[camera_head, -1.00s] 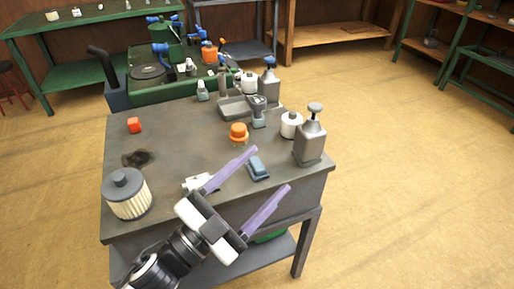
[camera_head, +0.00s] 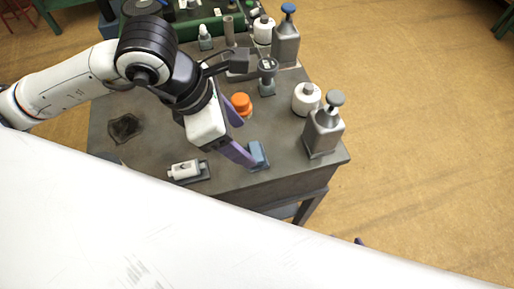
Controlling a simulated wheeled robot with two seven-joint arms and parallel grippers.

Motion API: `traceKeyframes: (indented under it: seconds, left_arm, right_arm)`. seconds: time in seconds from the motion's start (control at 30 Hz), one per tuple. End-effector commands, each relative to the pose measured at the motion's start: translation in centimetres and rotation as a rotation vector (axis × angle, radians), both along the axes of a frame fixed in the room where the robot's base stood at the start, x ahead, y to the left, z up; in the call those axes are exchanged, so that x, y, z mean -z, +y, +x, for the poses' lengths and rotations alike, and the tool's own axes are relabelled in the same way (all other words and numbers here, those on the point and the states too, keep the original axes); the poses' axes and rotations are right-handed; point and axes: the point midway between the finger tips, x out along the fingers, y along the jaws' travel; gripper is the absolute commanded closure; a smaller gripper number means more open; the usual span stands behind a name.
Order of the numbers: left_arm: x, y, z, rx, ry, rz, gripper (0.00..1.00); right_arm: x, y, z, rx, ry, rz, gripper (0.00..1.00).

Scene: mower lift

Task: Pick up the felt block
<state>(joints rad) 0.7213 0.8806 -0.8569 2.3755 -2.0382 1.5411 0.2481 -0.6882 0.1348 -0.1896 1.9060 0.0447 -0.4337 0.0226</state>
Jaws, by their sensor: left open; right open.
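The felt block seems to be the small blue-grey block (camera_head: 258,153) near the workbench's right front edge. My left gripper (camera_head: 245,142) reaches in from the left above the bench, its purple fingers apart. One fingertip is right beside the block's left lower side; I cannot tell whether it touches. The other finger is further back, near the orange knob-like piece (camera_head: 242,103). Nothing is held between the fingers. A small purple fingertip of my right gripper (camera_head: 360,241) shows past the large white arm link; the rest of it is hidden.
A grey pump bottle (camera_head: 323,132) and a white round container (camera_head: 306,98) stand right of the block. A white cylinder piece (camera_head: 185,170) on a dark base lies to the left. Another pump bottle (camera_head: 286,43) stands behind. My white arm link hides the bench's front left.

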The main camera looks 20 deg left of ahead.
Motion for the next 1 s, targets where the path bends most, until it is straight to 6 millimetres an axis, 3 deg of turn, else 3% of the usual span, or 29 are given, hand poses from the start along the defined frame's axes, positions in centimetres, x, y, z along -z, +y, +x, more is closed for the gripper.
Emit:
traceKeyframes:
  seconds: [0.5, 0.77, 0.87, 1.0]
  left_arm:
    - [5.4, -2.0, 1.4, 0.001, 0.004, -0.003, 0.35]
    - [5.8, -2.1, 1.5, 0.002, 0.001, -0.003, 0.35]
    - [5.8, -2.1, 1.5, 0.001, 0.001, -0.003, 0.47]
    - [5.8, -2.1, 1.5, 0.001, 0.001, -0.003, 0.71]
  right_arm:
    - [-0.9, 0.1, 0.0, -0.002, 0.001, -0.001, 0.53]
    - [-0.9, 0.1, 0.0, -0.002, 0.000, -0.001, 0.53]
    - [-0.9, 0.1, 0.1, -0.002, -0.001, 0.000, 0.53]
    - [-1.0, 0.1, 0.1, -0.002, -0.002, 0.000, 0.53]
